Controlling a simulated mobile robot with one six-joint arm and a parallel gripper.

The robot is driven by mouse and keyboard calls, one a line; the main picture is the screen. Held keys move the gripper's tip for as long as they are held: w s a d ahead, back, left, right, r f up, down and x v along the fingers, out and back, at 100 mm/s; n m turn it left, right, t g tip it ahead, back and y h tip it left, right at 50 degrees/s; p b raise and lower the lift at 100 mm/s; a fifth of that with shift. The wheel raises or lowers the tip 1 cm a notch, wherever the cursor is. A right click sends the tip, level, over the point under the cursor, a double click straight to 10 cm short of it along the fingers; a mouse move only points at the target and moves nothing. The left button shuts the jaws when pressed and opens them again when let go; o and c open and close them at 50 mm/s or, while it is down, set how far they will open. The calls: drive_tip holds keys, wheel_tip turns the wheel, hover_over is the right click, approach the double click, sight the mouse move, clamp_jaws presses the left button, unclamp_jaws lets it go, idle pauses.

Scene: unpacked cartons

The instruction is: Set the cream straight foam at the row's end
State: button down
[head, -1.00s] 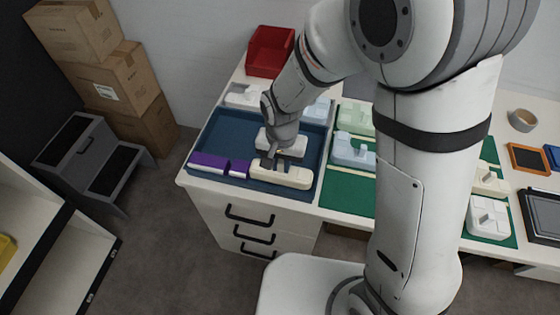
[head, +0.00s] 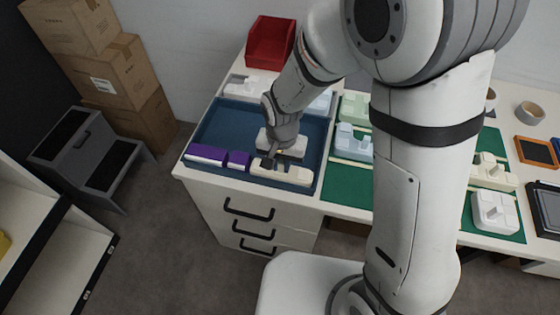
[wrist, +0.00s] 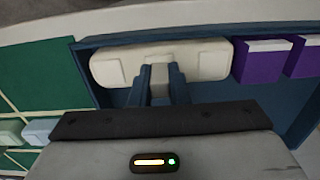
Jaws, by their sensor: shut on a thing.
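The cream straight foam (head: 295,175) is a long, rounded bar at the right end of a row along the near side of the blue tray (head: 215,122). It shows in the wrist view (wrist: 112,66) too. My gripper (head: 272,164) is shut on its middle, with both fingers (wrist: 163,88) pointing down at it. The purple foams (head: 207,154) stand to its left in the head view; in the wrist view the nearest purple foam (wrist: 258,64) is right beside its end. Whether they touch, and whether the cream foam rests fully on the tray floor, I cannot tell.
A pale foam piece (head: 293,149) lies behind my gripper, partly hidden. Green mats (head: 347,187) with pale foam pieces lie to the right. A red bin (head: 270,45) stands at the back. The tray's back left is bare.

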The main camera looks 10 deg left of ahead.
drive_tip(key=c, duration=1.3)
unclamp_jaws()
wheel_tip(320, 180, up, 8)
drive_tip(key=shift+f, duration=0.1)
